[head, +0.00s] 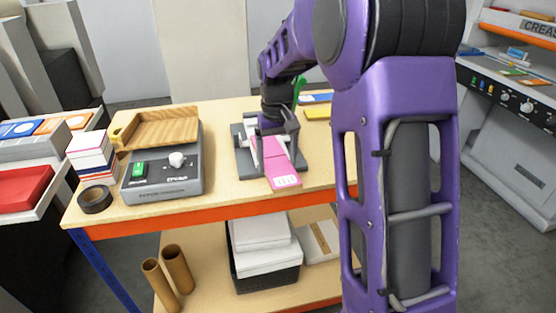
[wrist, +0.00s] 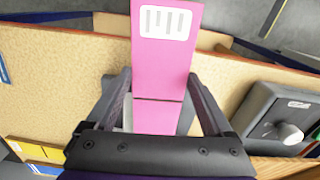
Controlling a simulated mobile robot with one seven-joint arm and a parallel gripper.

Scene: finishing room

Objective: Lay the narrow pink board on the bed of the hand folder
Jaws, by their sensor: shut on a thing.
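The narrow pink board (head: 278,167) is long and flat, with a white label at its near end. It also fills the middle of the wrist view (wrist: 163,65), with a dark crease line across it. My gripper (head: 274,127) is shut on the board from above, with a finger at each long edge in the wrist view (wrist: 160,84). The hand folder (head: 243,163), dark grey with a pale part, lies under the board and gripper on the bench. The board's near end juts past the folder towards the bench's front edge. I cannot tell whether the board touches the bed.
A grey machine (head: 163,188) with a green switch, white knob and wooden tray (head: 165,128) stands left on the bench (head: 222,205). A black tape roll (head: 95,199) and a stack of cards (head: 88,150) are further left. Yellow and blue items lie behind the folder.

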